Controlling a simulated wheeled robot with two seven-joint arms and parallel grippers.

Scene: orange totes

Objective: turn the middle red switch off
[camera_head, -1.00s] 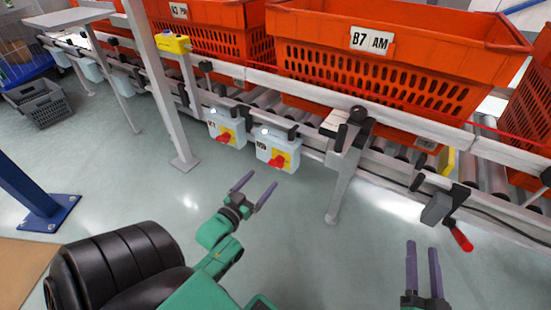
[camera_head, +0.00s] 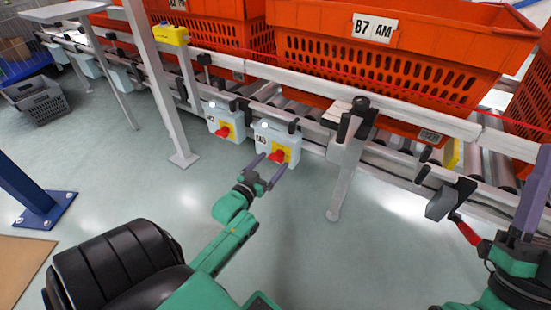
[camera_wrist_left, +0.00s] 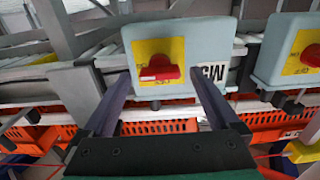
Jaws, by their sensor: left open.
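Two pale blue switch boxes with yellow plates and red knobs hang on the conveyor's side rail in the head view: a left box (camera_head: 217,117) and a right box (camera_head: 266,141). My left gripper (camera_head: 270,169) is open and empty, close in front of the right box. In the left wrist view, its red knob (camera_wrist_left: 158,69) lies between and beyond the open fingers (camera_wrist_left: 160,88), apart from them. The knob's grip looks level there. The other box's knob (camera_wrist_left: 312,55) is at the right edge. My right gripper (camera_head: 528,205) is at the right edge, its fingers partly cut off.
Orange totes (camera_head: 390,62) stand on the roller conveyor behind the boxes. A grey support leg (camera_head: 343,170) stands right of my left gripper. A red-handled crank (camera_head: 467,233) is near my right arm. A grey post (camera_head: 160,85) stands left; floor is clear in front.

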